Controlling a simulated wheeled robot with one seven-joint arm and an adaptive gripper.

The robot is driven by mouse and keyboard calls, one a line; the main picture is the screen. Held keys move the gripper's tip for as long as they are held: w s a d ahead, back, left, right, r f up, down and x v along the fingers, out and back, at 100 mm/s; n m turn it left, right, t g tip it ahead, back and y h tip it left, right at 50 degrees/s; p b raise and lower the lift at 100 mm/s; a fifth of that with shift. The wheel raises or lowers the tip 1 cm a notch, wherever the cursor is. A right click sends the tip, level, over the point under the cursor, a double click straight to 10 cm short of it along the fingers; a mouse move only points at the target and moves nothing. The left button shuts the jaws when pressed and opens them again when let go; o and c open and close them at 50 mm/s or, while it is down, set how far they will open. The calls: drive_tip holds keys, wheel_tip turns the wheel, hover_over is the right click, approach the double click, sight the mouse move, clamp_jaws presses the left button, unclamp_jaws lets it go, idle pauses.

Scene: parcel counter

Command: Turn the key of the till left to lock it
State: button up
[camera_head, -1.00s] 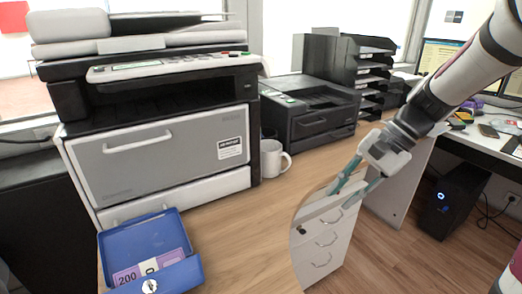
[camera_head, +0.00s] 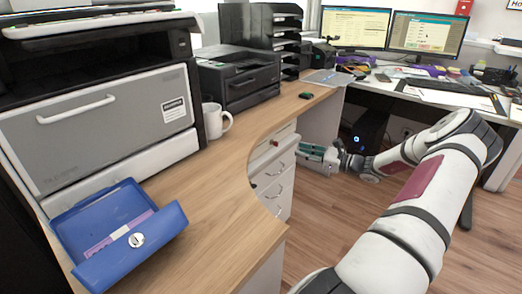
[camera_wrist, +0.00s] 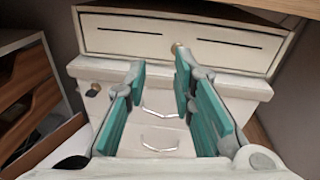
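The till is a white drawer front (camera_wrist: 125,42) with two dark slots, mounted under the counter. A small brass key or lock (camera_wrist: 177,48) sits at its middle; whether a key stands in it is too small to tell. In the head view the till (camera_head: 284,134) shows at the counter's underside, with a small reddish spot on its front. My gripper (camera_wrist: 160,65) is open and empty, its teal fingers pointing at the till front. The brass piece lies just beyond the right fingertip, slightly right of the gap. In the head view my gripper (camera_head: 318,152) is beside the drawers.
A white drawer cabinet (camera_head: 272,180) with its own lock (camera_wrist: 93,90) stands below the till. The wooden counter (camera_head: 225,210) overhangs it. On it are an open blue cash box (camera_head: 165,223), a white mug (camera_head: 215,121) and printers (camera_head: 240,78).

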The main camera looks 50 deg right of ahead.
sight(275, 144)
drive_tip(key=w+f+m+t+h+b, duration=0.1)
drive_tip(key=w+b, duration=0.3)
drive_tip(key=w, duration=0.8)
drive_tip(key=shift+w+d+f+m+h, duration=0.15)
drive_tip(key=shift+d+f+m+h, duration=0.15)
drive_tip(key=shift+f+m, duration=0.2)
drive_tip(key=shift+c, duration=0.3)
clamp_jaws()
